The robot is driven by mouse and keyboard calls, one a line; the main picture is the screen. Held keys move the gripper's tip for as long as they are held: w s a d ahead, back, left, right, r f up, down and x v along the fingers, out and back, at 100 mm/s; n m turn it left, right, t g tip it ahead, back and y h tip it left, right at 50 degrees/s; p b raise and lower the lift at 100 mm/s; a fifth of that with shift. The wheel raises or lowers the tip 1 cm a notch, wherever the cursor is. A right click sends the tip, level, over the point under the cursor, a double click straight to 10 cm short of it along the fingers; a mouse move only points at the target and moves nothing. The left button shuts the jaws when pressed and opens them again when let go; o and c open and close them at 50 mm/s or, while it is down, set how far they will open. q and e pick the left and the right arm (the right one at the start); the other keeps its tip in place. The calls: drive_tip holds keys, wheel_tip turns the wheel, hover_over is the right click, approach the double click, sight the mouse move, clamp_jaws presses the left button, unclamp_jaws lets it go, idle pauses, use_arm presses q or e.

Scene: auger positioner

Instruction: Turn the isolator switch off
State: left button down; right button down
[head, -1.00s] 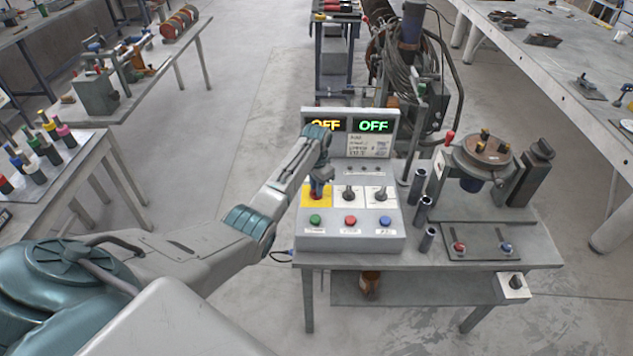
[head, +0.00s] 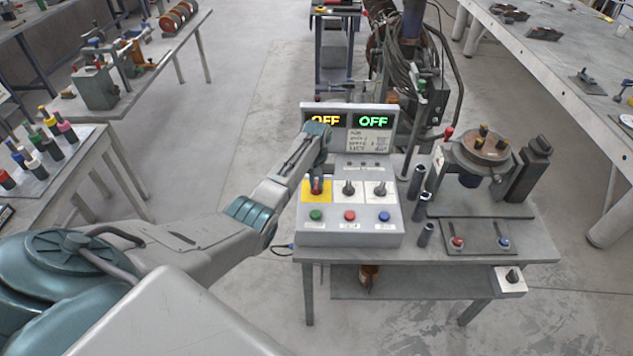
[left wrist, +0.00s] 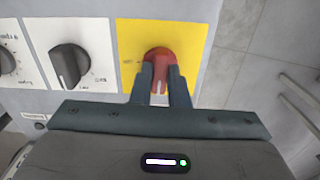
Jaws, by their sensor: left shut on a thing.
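The isolator switch is a red rotary knob (left wrist: 159,58) on a yellow plate (left wrist: 193,60) of the grey control box (head: 349,240). In the head view the yellow plate (head: 307,192) is at the box's left, with the knob mostly hidden by my gripper. My left gripper (head: 316,188) reaches down onto the knob. In the left wrist view its two fingers (left wrist: 160,82) are shut on the knob, one on each side. The display above reads OFF in amber (head: 325,121) and OFF in green (head: 373,121). My right gripper is not in view.
Two black knobs on white plates (head: 379,190) sit right of the switch. Green, red and blue buttons (head: 350,215) lie in front. A round fixture (head: 480,150) and several dark cylinders stand on the table's right. Open floor lies left of the table.

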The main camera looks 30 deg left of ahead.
sight(316, 184)
use_arm(q)
drive_tip(key=shift+w+r+n, duration=0.15)
drive_tip(key=shift+n, duration=0.15)
drive_tip(key=c, duration=1.4)
unclamp_jaws()
wheel_tip(316, 184, up, 11)
drive_tip(key=b, duration=0.3)
